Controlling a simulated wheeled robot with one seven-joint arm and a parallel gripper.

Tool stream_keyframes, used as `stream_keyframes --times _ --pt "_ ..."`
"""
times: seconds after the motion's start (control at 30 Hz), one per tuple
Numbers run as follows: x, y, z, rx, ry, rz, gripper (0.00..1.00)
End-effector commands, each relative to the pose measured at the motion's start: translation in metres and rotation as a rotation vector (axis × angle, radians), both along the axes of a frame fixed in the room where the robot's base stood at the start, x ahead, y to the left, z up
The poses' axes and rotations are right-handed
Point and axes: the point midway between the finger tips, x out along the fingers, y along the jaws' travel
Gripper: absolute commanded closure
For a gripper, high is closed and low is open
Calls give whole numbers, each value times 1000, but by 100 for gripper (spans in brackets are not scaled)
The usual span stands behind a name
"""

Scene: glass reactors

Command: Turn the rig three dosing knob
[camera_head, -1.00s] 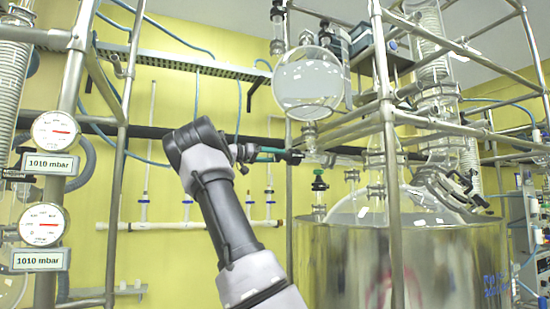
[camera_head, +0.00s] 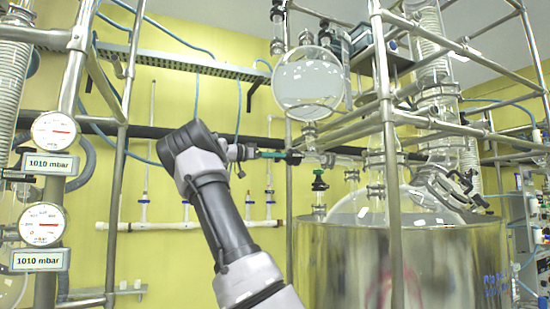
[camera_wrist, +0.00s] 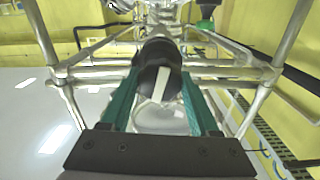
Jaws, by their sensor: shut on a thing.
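The dosing knob (camera_wrist: 158,52) is round and black with a white stripe. In the wrist view it sits between the two green fingers of my gripper (camera_wrist: 160,78), which are shut on its sides. The stripe is slightly tilted, its upper end leaning right. In the head view my gripper (camera_head: 288,156) reaches right to the glass piping below the round flask (camera_head: 308,84). There the fingers largely hide the knob.
A second green and black valve (camera_head: 319,181) hangs just below and right of my gripper. Metal frame posts (camera_head: 389,150) and the large shiny vessel (camera_head: 430,262) stand to the right. Two pressure gauges (camera_head: 54,131) are at the left.

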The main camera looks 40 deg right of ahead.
Motion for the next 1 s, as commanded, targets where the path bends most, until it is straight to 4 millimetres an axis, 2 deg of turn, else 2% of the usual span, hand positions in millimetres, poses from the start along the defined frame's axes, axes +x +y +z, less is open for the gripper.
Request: stream_keyframes --times 0.33,0.37,0.4,0.43,0.77,0.87,1.0 --pt "0 0 -1 2 0 0 94" --pt "0 0 -1 2 0 0 27" --pt "0 0 -1 2 0 0 12" --pt "0 0 -1 2 0 0 8" --pt "1 2 0 0 0 1 8" --pt "3 11 0 0 1 2 8" --pt "10 36 0 -2 -1 4 8"
